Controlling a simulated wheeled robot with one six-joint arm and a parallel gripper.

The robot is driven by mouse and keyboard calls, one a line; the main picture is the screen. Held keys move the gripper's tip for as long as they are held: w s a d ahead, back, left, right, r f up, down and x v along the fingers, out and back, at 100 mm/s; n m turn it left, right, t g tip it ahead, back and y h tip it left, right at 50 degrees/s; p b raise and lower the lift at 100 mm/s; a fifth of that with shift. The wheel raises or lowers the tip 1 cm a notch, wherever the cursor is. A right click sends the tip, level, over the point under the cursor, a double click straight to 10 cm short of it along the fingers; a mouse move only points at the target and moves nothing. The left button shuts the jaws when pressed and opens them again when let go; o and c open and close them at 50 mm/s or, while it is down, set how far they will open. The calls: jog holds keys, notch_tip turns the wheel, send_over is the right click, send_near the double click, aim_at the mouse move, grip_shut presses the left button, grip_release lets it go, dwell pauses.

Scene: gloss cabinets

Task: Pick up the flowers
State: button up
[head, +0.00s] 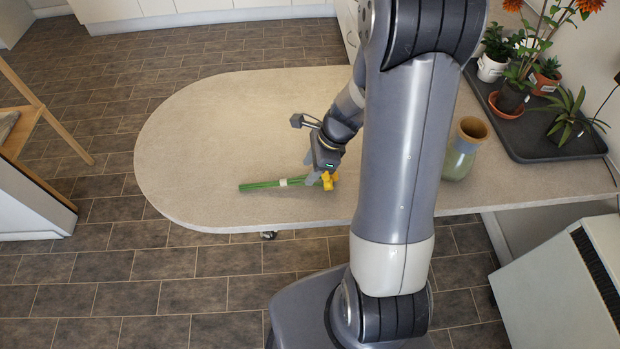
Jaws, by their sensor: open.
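A bunch of flowers with green stems (262,185) and yellow heads (327,180) lies flat on the pale rounded table (205,130). A light band wraps the stems near the heads. My gripper (314,176) is low at the flowers, between the band and the yellow heads, with its fingers pointing down. It is open. Whether the stems lie between its fingers is too small to tell.
A green and tan vase (465,149) stands on the table right of my arm. Several potted plants stand on a dark tray (537,147) at the right. A white heater (570,285) is at the lower right and a wooden chair (45,118) at the left. The table's left half is clear.

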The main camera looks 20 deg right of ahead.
aim_at(301, 178)
jog(key=shift+w+x, duration=0.15)
jog(key=shift+x, duration=1.2)
jog(key=shift+w+x, duration=0.1)
jog(key=shift+x, duration=1.25)
jog(key=shift+r, duration=0.1)
grip_shut()
jog(key=shift+r, duration=0.1)
